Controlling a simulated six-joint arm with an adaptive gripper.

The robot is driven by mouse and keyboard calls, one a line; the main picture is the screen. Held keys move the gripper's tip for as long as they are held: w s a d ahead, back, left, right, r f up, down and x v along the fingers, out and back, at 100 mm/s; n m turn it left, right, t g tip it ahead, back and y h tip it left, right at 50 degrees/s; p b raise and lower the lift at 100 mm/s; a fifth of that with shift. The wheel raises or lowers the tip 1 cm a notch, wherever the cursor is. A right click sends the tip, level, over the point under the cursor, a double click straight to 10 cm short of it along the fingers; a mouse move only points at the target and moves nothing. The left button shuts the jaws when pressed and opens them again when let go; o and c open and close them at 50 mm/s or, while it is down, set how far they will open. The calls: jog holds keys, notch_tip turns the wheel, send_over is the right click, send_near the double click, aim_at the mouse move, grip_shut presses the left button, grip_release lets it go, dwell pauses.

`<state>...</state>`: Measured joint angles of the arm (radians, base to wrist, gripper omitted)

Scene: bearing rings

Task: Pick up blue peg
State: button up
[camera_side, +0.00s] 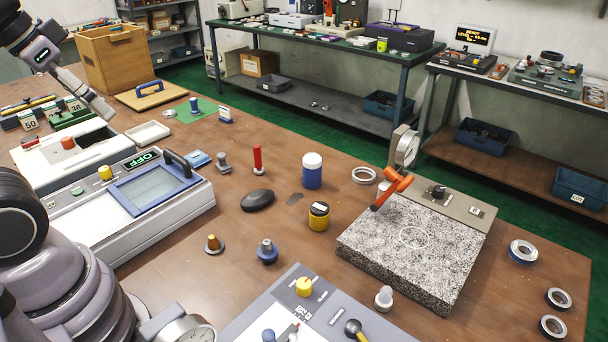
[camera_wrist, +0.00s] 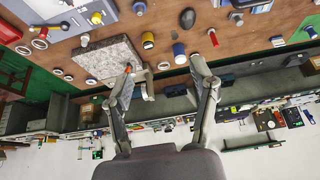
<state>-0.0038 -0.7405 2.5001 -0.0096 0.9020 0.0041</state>
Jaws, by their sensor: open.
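Near the peg are a copper peg (camera_side: 214,245), a yellow jar (camera_side: 319,217), a black mouse (camera_side: 257,200) and a grey control panel (camera_side: 260,318). A red peg (camera_side: 258,160), a blue jar (camera_side: 312,172) and a speckled granite plate (camera_side: 440,250) stand farther off. Bare table surrounds the peg.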

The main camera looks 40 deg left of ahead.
jog(key=w+d+f+n+g+h, duration=0.35)
jog(key=f+n+h, duration=0.25)
jog(key=f, duration=0.2)
jog(key=w+d+f+n+g+h, duration=0.2)
jog(key=w+f+n+h, duration=0.3)
jog(key=f+n+h, duration=0.15)
jog(key=w+a+f+n+t, duration=0.35)
jog(key=f+n+t, duration=0.3)
jog(key=f, duration=0.25)
jog(key=n+t+y, duration=0.3)
jog(key=n, duration=0.5)
send_near(261, 246)
jog(key=shift+v, duration=1.2)
jog(key=shift+d+f, duration=0.25)
jog(key=shift+f, duration=0.05)
jog(key=shift+t, duration=0.3)
jog(key=x, duration=1.3)
jog(key=shift+w, duration=0.15)
grip_shut()
